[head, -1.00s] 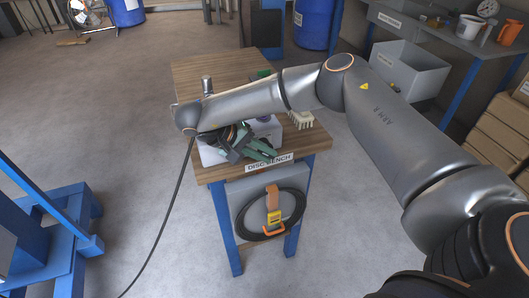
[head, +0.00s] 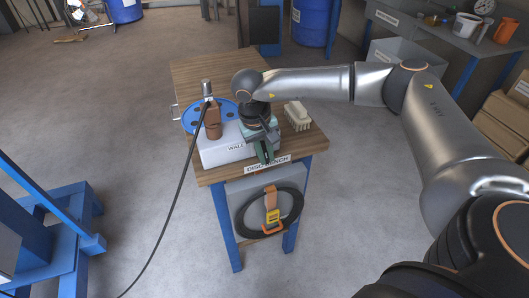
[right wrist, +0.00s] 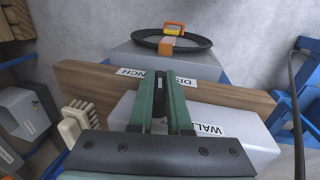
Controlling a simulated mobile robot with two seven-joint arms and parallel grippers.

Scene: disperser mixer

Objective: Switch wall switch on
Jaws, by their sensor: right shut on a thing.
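A white box lettered "WALL" (head: 217,152) sits on the wooden bench near its front edge. It also shows in the right wrist view (right wrist: 245,150). My right gripper (head: 264,156) is over the right end of this box, pointing down toward the front edge. In the right wrist view its two green fingers (right wrist: 160,106) stand close together on either side of a narrow dark part (right wrist: 158,95) with a small reddish mark. The gripper is shut on this part, which looks like the switch. The fingers hide much of it, so its on or off position cannot be told. My left gripper is not in view.
A blue disc (head: 192,117), a brown-handled tool (head: 213,122) with a black cable and a pale brush-like block (head: 298,115) are on the bench (head: 205,75). A coiled black hose (head: 240,222) hangs on the bench front. A blue frame (head: 55,215) stands left.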

